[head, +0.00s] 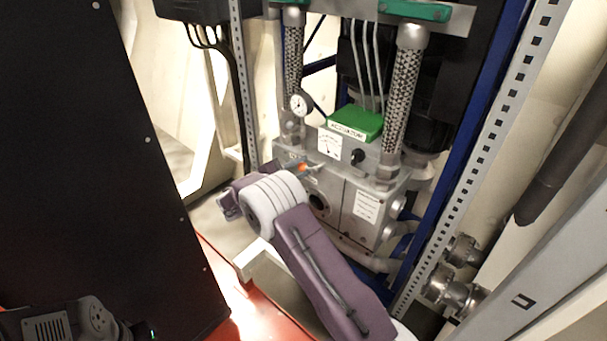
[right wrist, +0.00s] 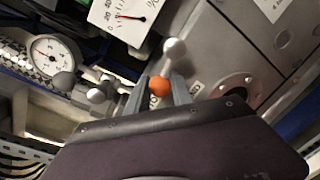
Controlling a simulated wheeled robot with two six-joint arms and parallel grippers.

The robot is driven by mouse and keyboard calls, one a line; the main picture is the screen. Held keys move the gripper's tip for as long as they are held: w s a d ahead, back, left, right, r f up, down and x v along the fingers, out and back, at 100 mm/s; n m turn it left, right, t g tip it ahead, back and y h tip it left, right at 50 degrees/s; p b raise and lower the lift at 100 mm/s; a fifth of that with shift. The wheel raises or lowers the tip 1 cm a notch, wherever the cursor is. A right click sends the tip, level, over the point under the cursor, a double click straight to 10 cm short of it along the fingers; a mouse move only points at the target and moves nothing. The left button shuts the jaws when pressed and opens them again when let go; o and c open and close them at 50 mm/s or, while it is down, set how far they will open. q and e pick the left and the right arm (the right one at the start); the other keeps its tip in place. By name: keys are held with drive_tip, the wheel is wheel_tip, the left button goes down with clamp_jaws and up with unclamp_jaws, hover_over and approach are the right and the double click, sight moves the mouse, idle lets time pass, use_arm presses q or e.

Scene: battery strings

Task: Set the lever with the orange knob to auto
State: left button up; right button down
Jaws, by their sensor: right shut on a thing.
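The orange knob (right wrist: 159,86) of the lever sits between the two fingers of my right gripper (right wrist: 158,92) in the right wrist view. The gripper is shut on it. In the head view the orange knob (head: 300,168) is a small spot at the front of the grey actuator block (head: 347,185), partly hidden by my right gripper (head: 305,171). A pale round-ended metal part (right wrist: 174,48) shows just beyond the knob. Part of a printed marking shows beside the fingers, but I cannot read the lever's position. My left gripper is not in view.
A green-topped actuator (head: 356,122) and a round gauge (head: 301,103) sit above the block. Braided hoses (head: 405,90) rise from it. Another metal knob (right wrist: 96,95) shows left of the fingers. A perforated rail (head: 475,160) stands to the right, and a large dark panel (head: 100,150) to the left.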

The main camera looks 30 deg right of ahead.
drive_tip(key=shift+r+m+b, duration=0.45)
drive_tip(key=shift+m+b, duration=0.15)
drive_tip(key=shift+m, duration=0.3)
drive_tip(key=shift+w+r, duration=0.1)
drive_tip(key=shift+r, duration=0.05)
drive_tip(key=c, duration=1.1)
unclamp_jaws()
drive_tip(key=shift+c, duration=0.2)
drive_tip(key=p+v, duration=0.1)
drive_tip(key=v, duration=0.8)
